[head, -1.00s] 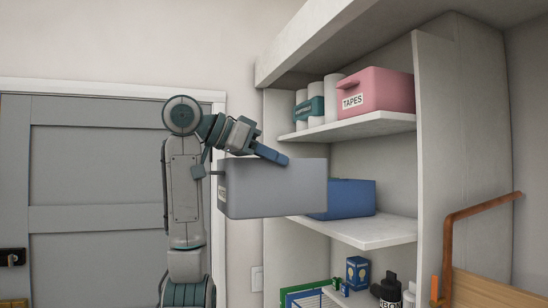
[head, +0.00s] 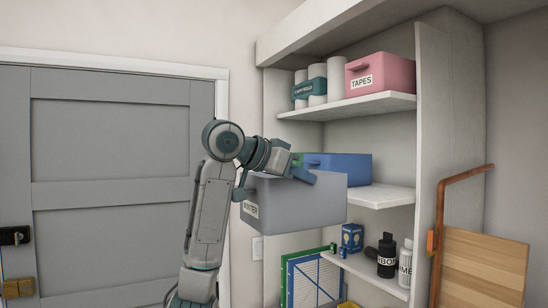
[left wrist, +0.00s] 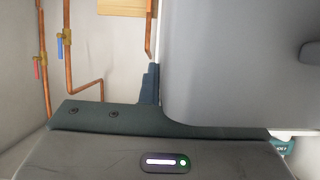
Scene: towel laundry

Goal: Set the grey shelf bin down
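The grey shelf bin (head: 300,205), with a white label on its left end, hangs in front of the shelf unit. My left gripper (head: 272,183) is closed on it, one finger across its top and one at its labelled end. In the left wrist view the bin (left wrist: 235,60) fills the upper right, beside a dark finger. In the head view, the bin covers the left part of the middle shelf (head: 382,197); I cannot tell whether it touches that shelf. My right gripper is not in view.
A blue bin (head: 345,168) stands on the middle shelf. A pink TAPES bin (head: 380,77) and white rolls (head: 336,88) are on the top shelf. The lower shelf (head: 375,273) holds dark and white bottles and a blue box (head: 351,238). A wooden board (head: 483,270) stands at the right.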

